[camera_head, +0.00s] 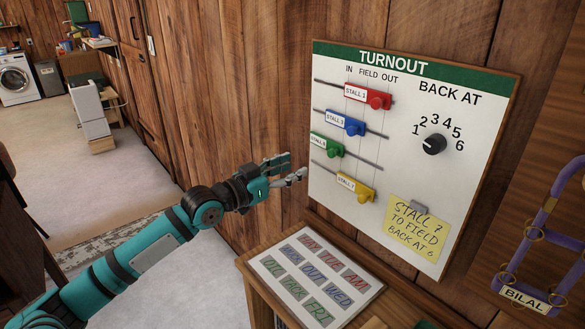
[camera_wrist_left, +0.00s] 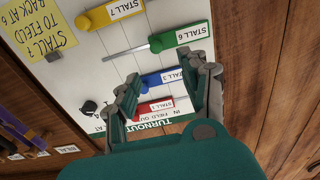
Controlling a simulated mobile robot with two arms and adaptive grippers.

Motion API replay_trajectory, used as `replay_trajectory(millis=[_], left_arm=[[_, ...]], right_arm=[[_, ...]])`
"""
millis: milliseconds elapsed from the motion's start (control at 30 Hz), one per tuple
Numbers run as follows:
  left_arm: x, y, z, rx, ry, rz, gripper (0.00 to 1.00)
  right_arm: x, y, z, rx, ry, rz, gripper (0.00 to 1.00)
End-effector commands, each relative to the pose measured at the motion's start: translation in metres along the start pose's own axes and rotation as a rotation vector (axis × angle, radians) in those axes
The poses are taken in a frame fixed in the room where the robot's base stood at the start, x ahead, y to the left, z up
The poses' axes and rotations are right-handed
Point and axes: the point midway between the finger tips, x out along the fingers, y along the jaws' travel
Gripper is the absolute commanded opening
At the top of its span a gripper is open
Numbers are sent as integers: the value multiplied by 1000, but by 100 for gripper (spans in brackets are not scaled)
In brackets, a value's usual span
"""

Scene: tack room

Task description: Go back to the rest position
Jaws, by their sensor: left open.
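My left gripper (camera_head: 294,168) is open and empty, in front of the wooden wall just left of the turnout board (camera_head: 409,180). In the left wrist view its two fingers (camera_wrist_left: 164,76) stand apart with the board beyond. The board holds sliding tags on rods: red (camera_head: 368,97), blue (camera_head: 345,123), green (camera_head: 326,146) and yellow (camera_head: 357,187). The green tag sits furthest left; the red and yellow tags sit towards the right of their rods. A black dial (camera_head: 434,144) is at the right. A yellow note (camera_head: 416,227) reads "Stall 7 to field back at 6". My right gripper is not in view.
A small whiteboard (camera_head: 266,268) with day magnets lies on a wooden cabinet below the board. A purple halter (camera_head: 541,231) labelled Bilal hangs at the right. A washing machine (camera_head: 15,80) and a white-fronted cabinet (camera_head: 91,112) stand far left. Open floor lies behind my left arm.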

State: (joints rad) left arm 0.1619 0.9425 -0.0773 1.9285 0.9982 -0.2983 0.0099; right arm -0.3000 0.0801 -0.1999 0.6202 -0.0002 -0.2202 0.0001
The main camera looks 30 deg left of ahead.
Motion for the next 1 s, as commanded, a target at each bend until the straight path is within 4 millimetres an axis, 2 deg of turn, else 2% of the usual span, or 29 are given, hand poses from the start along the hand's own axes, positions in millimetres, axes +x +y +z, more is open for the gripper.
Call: replay_trajectory(millis=[233, 367, 467, 567, 600, 700, 800, 900, 1000], left_arm=[[0, 1, 2, -1, -4, 1, 45], [-2, 18, 29, -3, -64, 15, 45], [-10, 47, 77, -1, -176, 36, 45], [-29, 88, 137, 4, -331, 54, 45], [-41, 105, 160, 7, -398, 57, 45], [-77, 144, 212, 10, -570, 52, 45], [-115, 173, 247, 8, -722, 27, 45], [-149, 191, 269, 1, -846, -5, 45], [-180, 205, 283, -12, -950, -39, 45]], right_arm=[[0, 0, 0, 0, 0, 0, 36], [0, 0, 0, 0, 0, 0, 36], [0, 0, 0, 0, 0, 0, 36], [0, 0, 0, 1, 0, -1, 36], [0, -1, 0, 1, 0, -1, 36], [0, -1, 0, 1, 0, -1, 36], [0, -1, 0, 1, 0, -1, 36], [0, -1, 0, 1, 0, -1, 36], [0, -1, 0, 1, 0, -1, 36]])
